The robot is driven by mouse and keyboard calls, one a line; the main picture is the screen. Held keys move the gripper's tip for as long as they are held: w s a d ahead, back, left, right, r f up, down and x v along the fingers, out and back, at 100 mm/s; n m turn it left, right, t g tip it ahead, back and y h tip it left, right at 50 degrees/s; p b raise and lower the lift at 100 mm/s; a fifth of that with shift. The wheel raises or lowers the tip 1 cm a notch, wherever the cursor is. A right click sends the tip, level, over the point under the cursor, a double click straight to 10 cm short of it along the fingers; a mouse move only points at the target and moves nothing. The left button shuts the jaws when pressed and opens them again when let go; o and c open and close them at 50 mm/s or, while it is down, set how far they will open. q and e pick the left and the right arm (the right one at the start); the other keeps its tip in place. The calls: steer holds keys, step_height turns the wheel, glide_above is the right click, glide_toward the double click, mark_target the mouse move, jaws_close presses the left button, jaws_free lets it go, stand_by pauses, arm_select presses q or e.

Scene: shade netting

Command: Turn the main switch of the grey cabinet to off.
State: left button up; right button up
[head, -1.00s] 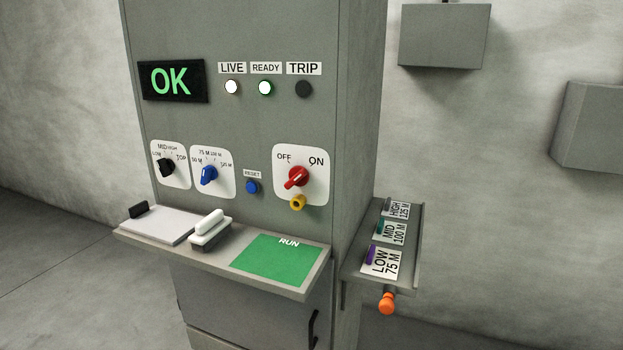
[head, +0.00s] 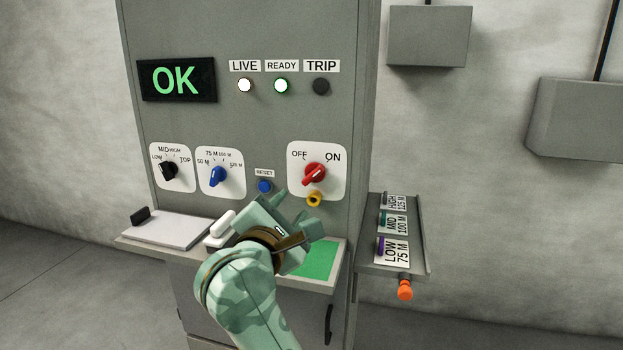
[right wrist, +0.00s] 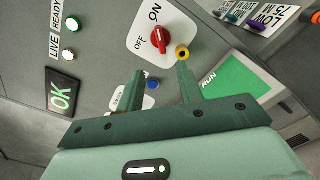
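The red main switch (head: 314,174) sits on a white plate (head: 334,186) on the grey cabinet (head: 270,118). Its handle slants up and right, toward the ON label. A yellow ring-shaped part (head: 314,199) sits just below the knob. The switch also shows in the right wrist view (right wrist: 160,39), beyond the fingertips. My right gripper (head: 297,200) is open and empty, in front of the cabinet below the switch, apart from it. Its two fingers show spread in the right wrist view (right wrist: 160,72). My left gripper is out of view.
A shelf with a white pad (head: 172,229), a white-handled object (head: 219,227) and a green RUN area (head: 318,262) juts out below the switch. A blue reset button (head: 264,186) and two knobs are left of it. A side shelf (head: 414,254) holds labelled plates.

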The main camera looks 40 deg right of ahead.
mark_target(313, 177)
steer(key=b+x, duration=0.1)
steer(key=x, duration=1.4)
steer(key=shift+d+b, duration=0.2)
steer(key=shift+b, duration=0.2)
steer(key=shift+s, duration=0.1)
jaws_close()
